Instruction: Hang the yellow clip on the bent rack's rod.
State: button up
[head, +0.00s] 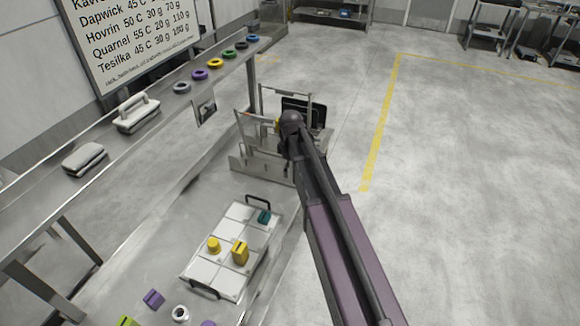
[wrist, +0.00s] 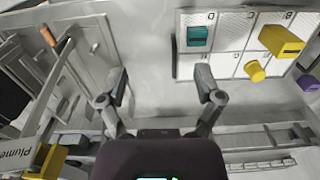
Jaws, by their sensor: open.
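My gripper (wrist: 162,82) is open, and nothing shows between its fingers in the wrist view. In the head view my arm hides it. A yellow piece (wrist: 48,160), which may be the clip, is at the lower left of the wrist view beside a plate lettered "Plume". It lies outside my fingers, and its contacts are unclear. A metal rack (wrist: 62,70) with bars and an orange-tipped rod (wrist: 47,36) stands left of my fingers; I cannot tell which rod is bent. A yellow slotted block (head: 240,253) and a yellow round piece (head: 213,245) sit on the white tray.
The white gridded tray (head: 205,272) also holds a teal block (head: 264,217). Purple block (head: 153,299) and white ring (head: 180,314) lie on the steel bench near it. A raised shelf (head: 130,145) with several coloured rings runs along the left. Open floor lies right.

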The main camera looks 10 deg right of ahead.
jog(key=s+a+f+b, duration=0.1)
jog(key=s+f+b, duration=0.1)
jog(key=f+b, duration=0.4)
jog(key=s+a+f+b, duration=0.1)
jog(key=s+f+b, duration=0.2)
jog(key=f+b, duration=0.3)
jog(key=shift+a+f+b, duration=0.2)
jog(key=shift+f+b, duration=0.1)
jog(key=shift+f, duration=0.25)
dwell(0.6)
jog(key=s+d+m, duration=0.1)
jog(key=s+m, duration=0.9)
jog(key=s, duration=0.4)
jog(key=shift+s+m, duration=0.2)
jog(key=shift+m, duration=0.2)
dwell(0.6)
